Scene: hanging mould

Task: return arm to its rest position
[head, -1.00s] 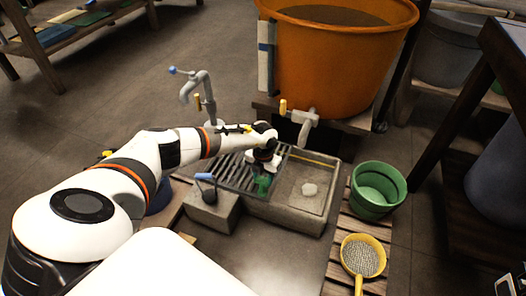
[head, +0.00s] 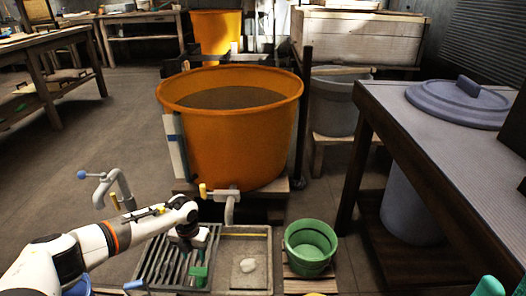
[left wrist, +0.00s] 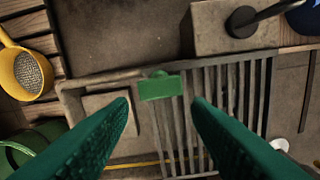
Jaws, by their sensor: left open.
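My left gripper (head: 197,268) is over the slatted rack at the left of the stone sink. Its arm reaches in from the lower left. In the left wrist view its two green fingers (left wrist: 161,102) are spread, with nothing gripped between them. A small green piece (left wrist: 162,86) shows beyond the gap, against the slatted rack (left wrist: 232,95); I cannot tell its full shape or how far off it is. Two green tips, seemingly of my right gripper (head: 501,275), show at the lower right edge, mostly cut off.
The stone sink (head: 263,278) holds a pale lump (head: 248,265). A green bucket (head: 310,248) stands right of it. A large orange tub (head: 230,140) with a tap stands behind. A dark table (head: 440,150) stands on the right.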

